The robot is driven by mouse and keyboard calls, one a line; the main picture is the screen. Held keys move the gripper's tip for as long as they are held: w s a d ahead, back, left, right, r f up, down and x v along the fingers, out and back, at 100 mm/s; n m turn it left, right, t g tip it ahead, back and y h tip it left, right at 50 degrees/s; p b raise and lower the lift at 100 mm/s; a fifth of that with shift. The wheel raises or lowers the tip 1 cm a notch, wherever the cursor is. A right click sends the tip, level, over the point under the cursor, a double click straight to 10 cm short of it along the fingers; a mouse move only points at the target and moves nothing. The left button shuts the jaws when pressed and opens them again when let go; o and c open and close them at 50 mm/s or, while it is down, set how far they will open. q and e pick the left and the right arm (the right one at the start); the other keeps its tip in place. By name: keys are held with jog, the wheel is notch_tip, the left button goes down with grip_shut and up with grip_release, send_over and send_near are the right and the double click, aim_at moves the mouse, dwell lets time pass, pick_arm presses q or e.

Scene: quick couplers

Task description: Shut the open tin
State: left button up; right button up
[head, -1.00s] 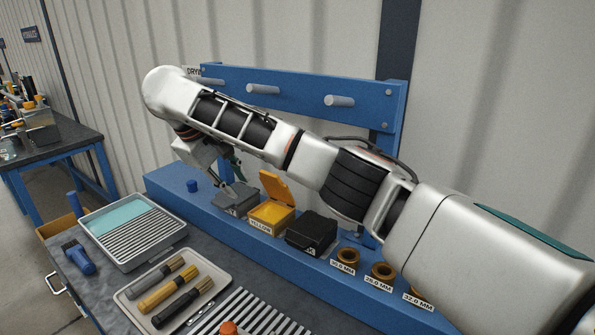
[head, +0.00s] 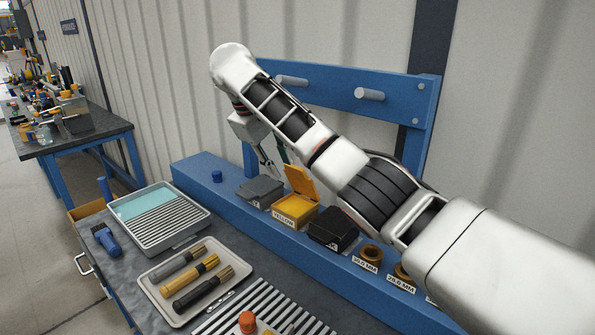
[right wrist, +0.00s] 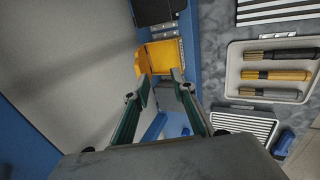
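The yellow tin (head: 293,212) stands on the blue ledge with its yellow lid (head: 301,181) raised at the back. In the right wrist view the tin (right wrist: 164,56) is just beyond my fingertips, with the lid (right wrist: 141,64) on its left side. My right gripper (head: 271,166) hangs behind and above the grey tin, left of the yellow lid. In the right wrist view the right gripper (right wrist: 161,87) has its fingers apart with nothing held between them. The grey tin (head: 260,189) and the black tin (head: 332,229) beside it look shut. My left gripper is not in view.
Brass couplers (head: 370,255) sit right of the black tin under my arm. A blue rack (head: 325,92) with pegs stands behind. A small blue knob (head: 217,176) is at the ledge's left.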

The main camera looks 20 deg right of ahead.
aim_at(297, 168)
jog(key=w+d, duration=0.1)
jog(key=d, duration=0.1)
jog(key=w+d+p, duration=0.1)
jog(key=d, duration=0.1)
jog(key=shift+w+r, duration=0.1)
jog(key=shift+w, duration=0.1)
jog(key=x, duration=0.3)
jog(key=shift+w+d+f, duration=0.15)
jog(key=shift+f, duration=0.15)
jog(key=shift+w+d+f, duration=0.15)
jog(key=shift+d+f, duration=0.05)
jog(key=shift+f, duration=0.4)
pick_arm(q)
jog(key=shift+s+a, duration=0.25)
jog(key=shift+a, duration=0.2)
pick_arm(e)
jog(key=shift+f, duration=0.1)
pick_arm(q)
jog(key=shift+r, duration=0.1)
pick_arm(e)
grip_shut()
